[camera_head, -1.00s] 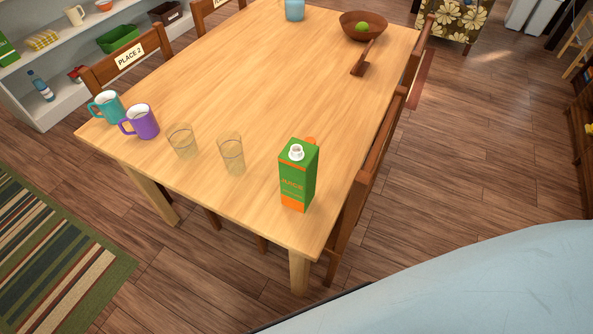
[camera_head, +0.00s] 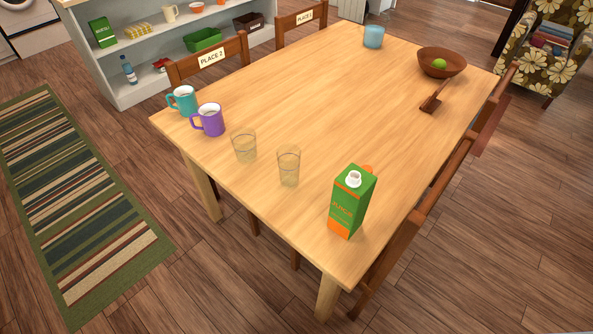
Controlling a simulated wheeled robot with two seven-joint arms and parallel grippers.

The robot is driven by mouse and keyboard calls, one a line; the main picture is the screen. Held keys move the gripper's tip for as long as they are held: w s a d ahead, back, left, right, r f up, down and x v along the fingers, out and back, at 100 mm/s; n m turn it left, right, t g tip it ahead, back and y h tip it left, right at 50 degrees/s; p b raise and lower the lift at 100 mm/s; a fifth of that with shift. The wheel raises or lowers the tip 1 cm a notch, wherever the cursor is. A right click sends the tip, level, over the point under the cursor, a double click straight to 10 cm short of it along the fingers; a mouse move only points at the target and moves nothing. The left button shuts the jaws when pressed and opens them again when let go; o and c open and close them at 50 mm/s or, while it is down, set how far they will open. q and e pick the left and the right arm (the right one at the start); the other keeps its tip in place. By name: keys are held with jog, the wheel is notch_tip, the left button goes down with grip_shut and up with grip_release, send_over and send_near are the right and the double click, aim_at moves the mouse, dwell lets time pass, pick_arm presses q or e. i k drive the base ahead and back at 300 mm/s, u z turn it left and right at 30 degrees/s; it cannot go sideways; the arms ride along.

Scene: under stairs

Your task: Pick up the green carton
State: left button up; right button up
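The green carton (camera_head: 351,203) is a juice carton with orange patches and a white cap. It stands upright on the wooden table (camera_head: 330,120), near the table's front corner. A small orange thing shows just behind its top right edge; I cannot tell what it is. Neither of my grippers is in the head view.
Two clear glasses (camera_head: 288,167) (camera_head: 244,147) stand left of the carton. A purple mug (camera_head: 209,120) and a teal mug (camera_head: 183,101) are farther left. A brown bowl (camera_head: 442,62) and a blue cup (camera_head: 373,37) are at the back. Chairs (camera_head: 437,200) line the table's sides.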

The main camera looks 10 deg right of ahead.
aim_at(353, 190)
jog(key=u, duration=0.85)
jog(key=k, duration=0.75)
jog(key=z, duration=0.25)
jog(key=i, duration=0.4)
